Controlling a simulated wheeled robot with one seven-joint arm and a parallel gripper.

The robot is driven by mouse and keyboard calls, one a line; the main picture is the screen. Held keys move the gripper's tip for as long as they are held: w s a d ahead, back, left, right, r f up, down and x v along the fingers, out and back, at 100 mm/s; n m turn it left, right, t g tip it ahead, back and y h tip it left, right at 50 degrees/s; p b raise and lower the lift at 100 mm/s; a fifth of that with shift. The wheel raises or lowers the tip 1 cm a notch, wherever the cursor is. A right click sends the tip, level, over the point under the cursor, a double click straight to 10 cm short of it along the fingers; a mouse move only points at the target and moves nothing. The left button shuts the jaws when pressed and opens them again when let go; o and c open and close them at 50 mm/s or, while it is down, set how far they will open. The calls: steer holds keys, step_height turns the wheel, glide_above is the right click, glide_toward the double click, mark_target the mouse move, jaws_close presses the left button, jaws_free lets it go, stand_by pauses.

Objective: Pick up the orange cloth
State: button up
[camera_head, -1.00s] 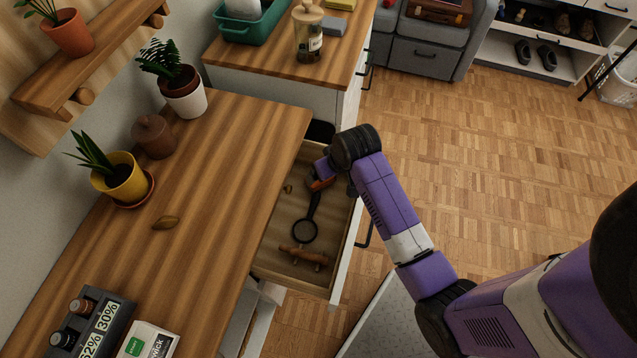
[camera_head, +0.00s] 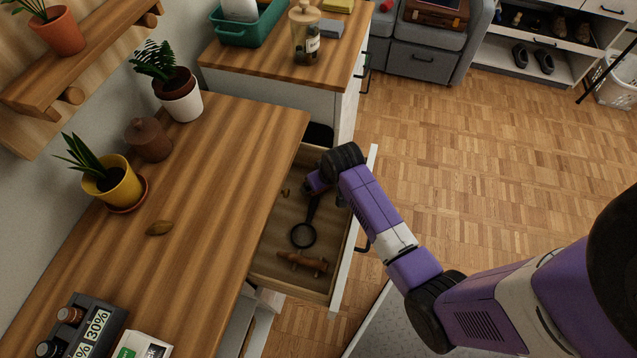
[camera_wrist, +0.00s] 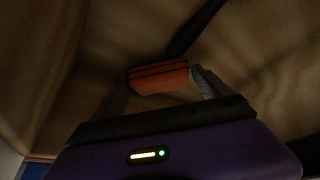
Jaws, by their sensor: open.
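The orange cloth (camera_wrist: 158,77) shows in the wrist view as a small folded block with dark stripes, low in the open drawer (camera_head: 330,285). My gripper (camera_wrist: 162,84) is open, with one finger on each side of the cloth. I cannot tell whether the fingers touch it. In the head view my wrist reaches down into the drawer's far part, and it hides the cloth and the fingertips.
A magnifying glass (camera_head: 303,236) lies beside the cloth, its dark handle close to my gripper. A brown figurine (camera_head: 302,262) lies nearer the drawer's front end. The desk top (camera_head: 215,190) overhangs the drawer on the left.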

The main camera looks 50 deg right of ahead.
steer(key=c, duration=1.3)
steer(key=shift+o, duration=0.2)
steer(key=shift+r, duration=0.1)
